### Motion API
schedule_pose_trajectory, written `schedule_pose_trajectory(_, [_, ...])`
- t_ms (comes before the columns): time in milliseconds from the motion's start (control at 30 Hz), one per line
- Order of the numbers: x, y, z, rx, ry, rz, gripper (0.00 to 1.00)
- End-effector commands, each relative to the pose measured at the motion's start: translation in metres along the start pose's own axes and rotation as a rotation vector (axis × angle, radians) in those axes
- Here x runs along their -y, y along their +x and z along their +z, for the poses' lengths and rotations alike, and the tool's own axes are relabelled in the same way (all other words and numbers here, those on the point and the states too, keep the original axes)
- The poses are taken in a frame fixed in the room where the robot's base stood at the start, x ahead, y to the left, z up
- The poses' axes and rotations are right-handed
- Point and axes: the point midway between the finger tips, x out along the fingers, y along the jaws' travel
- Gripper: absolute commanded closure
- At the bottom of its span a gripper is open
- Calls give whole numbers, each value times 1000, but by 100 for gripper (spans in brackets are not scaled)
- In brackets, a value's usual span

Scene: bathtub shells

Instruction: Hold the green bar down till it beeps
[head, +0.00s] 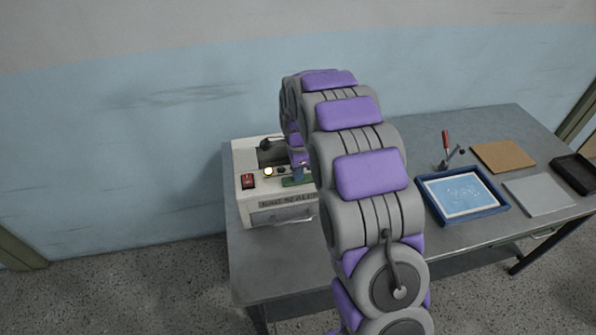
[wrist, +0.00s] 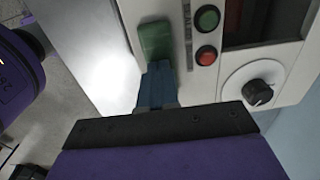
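The green bar (wrist: 156,42) sits on the front edge of the pale machine in the wrist view. It also shows as a small green strip (head: 297,182) in the head view, partly hidden by my arm. The machine (head: 275,213), with a label that seems to read "BAG SEALER", stands at the left end of the table. My gripper (wrist: 158,68) has its blue fingers together, with nothing seen between them. Their tips overlap the near end of the green bar in the wrist view. I cannot tell whether they press it or hover just above.
The machine has a green button (wrist: 207,18), a red button (wrist: 206,55), a black knob (wrist: 258,93), a red switch (head: 248,181) and a glowing yellowish lamp (head: 268,171). A blue-framed tray (head: 463,216), a brown board (head: 503,156) and a red-handled tool (head: 446,143) lie to the right.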

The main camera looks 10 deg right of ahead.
Motion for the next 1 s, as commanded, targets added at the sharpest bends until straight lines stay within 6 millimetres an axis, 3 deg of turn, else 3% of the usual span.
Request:
schedule_pose_trajectory(33, [-10, 15, 0, 0, -1, 42, 100])
schedule_pose_trajectory(667, [-16, 24, 0, 0, 1, 71, 100])
schedule_pose_trajectory(867, [-18, 14, -4, 0, 1, 71, 100])
schedule_pose_trajectory(1000, [-19, -8, -11, 0, 1, 55, 100])
